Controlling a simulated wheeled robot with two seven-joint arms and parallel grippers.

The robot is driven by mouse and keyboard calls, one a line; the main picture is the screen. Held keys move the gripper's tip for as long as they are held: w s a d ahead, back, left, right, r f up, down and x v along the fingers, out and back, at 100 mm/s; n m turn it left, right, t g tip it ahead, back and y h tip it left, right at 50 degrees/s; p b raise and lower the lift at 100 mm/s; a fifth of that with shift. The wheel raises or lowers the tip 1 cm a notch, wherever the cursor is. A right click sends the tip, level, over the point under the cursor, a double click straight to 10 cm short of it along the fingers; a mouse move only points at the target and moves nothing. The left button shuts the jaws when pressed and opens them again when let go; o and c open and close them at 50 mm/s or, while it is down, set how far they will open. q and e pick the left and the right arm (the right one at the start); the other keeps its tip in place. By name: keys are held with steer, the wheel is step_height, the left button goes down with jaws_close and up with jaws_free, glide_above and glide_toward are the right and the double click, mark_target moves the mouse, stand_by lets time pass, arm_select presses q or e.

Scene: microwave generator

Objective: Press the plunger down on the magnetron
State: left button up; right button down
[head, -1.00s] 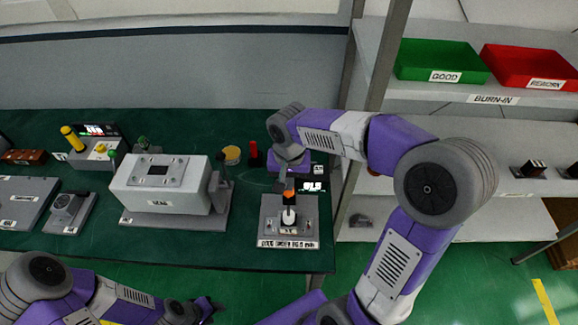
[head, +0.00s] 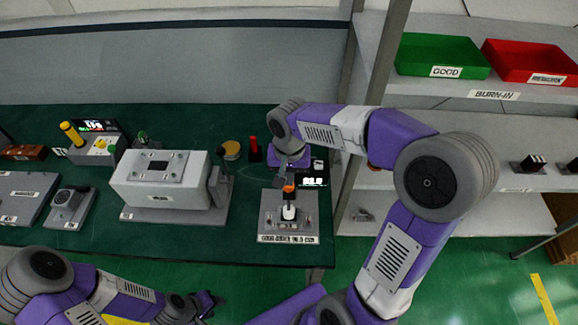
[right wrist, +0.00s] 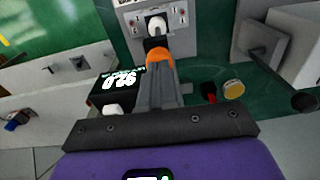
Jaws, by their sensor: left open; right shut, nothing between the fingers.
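The test fixture (head: 268,222) is a grey plate with a label on its front edge, at the right of the green bench. An upright plunger with an orange band (head: 289,188) and a dark lower part stands on it, above a white piece (head: 289,212). I cannot tell which part is the magnetron. My right gripper (right wrist: 157,72) is shut and points down at the orange band (right wrist: 159,56); its fingertips look at or just above it, contact unclear. The white piece (right wrist: 157,24) shows beyond. My left gripper (head: 207,302) is open and empty, low in front of the bench.
A meter with lit digits (head: 312,181) stands behind the fixture. A red post (head: 254,150) and yellow disc (head: 231,150) are behind left. A large grey box (head: 160,190) stands left. Shelves with green (head: 440,55) and red bins (head: 530,62) are right.

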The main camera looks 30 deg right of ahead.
steer(key=r+p, duration=0.3)
steer(key=shift+w+r, duration=0.2)
steer(key=shift+r, duration=0.05)
step_height(320, 180, up, 10)
steer(key=p, duration=0.1)
steer(key=shift+s+r, duration=0.2)
steer(key=shift+r, duration=0.05)
